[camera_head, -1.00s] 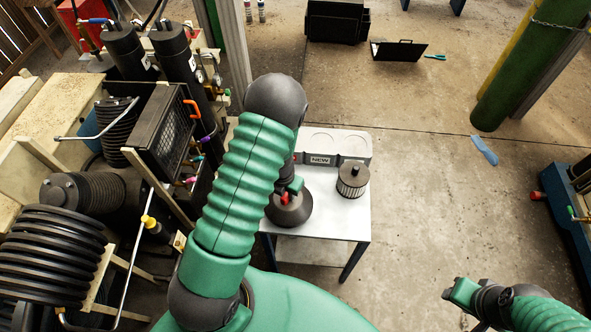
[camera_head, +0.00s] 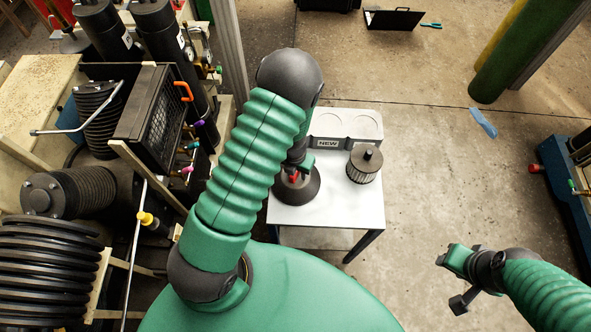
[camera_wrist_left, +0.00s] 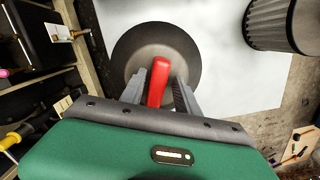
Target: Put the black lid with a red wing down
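The black lid (camera_head: 311,190) is a round, dark, cone-like disc over the front left part of the white table (camera_head: 340,207). It appears to rest flat on it. Its red wing (camera_wrist_left: 159,80) stands up from the middle in the left wrist view, with the lid (camera_wrist_left: 190,48) below it. My left gripper (camera_wrist_left: 160,82) is above the lid, one finger on each side of the red wing, with a visible gap beside the wing. In the head view my left arm partly hides the lid. My right gripper (camera_head: 452,262) is away at the lower right, its fingers unclear.
A dark cylindrical filter (camera_head: 364,165) stands on the table right of the lid and shows in the left wrist view (camera_wrist_left: 270,22). A grey tray block (camera_head: 330,143) is behind. Compressor machinery (camera_head: 160,125) crowds the left.

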